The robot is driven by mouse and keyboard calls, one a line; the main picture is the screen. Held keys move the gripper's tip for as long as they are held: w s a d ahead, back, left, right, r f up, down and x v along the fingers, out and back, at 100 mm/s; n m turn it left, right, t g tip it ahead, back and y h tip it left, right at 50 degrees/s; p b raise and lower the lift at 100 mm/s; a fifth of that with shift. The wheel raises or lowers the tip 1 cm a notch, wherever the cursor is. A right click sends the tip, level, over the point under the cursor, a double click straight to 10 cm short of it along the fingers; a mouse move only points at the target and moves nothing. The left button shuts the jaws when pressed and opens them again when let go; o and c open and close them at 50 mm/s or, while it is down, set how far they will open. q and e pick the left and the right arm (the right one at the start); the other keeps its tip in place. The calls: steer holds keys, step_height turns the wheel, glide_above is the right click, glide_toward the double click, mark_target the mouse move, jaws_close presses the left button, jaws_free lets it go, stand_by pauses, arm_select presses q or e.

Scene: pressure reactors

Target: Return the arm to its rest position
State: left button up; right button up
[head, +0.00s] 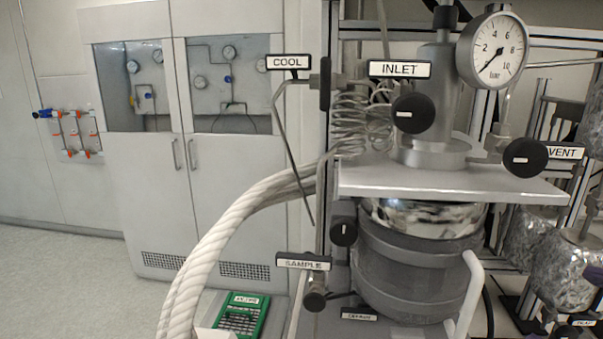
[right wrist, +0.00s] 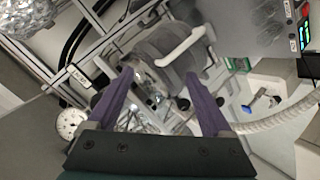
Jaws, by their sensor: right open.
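My right gripper (right wrist: 158,74) shows in the right wrist view with its two purple fingers wide apart and nothing between them. Beyond the fingers is the reactor vessel (right wrist: 165,48) with its white handle (right wrist: 182,47). In the head view the reactor vessel (head: 405,265) stands under a metal shelf plate (head: 450,183), with INLET (head: 399,69), VENT (head: 563,152), COOL (head: 288,62) and SAMPLE (head: 303,262) labels around it. My left gripper is in no view.
A pressure gauge (head: 492,50) is at the upper right; its needle position is too small to read surely. A thick white braided hose (head: 215,245) curves down on the left. A green rack (head: 241,314) lies low. Foil-wrapped vessels (head: 560,265) stand at right. Open floor (head: 60,275) is at left.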

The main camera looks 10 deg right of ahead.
steer(key=s+a+f+m+g+y, duration=0.3)
steer(key=s+a+f+m+g, duration=0.3)
steer(key=s+f, duration=0.35)
steer(key=s+a+r+n+g+p, duration=0.1)
steer(key=s+r+g+p, duration=0.1)
steer(key=r+p, duration=1)
steer(key=shift+s+r+y+p, duration=0.3)
steer(key=shift+s+r+p, duration=0.1)
steer(key=shift+s, duration=0.1)
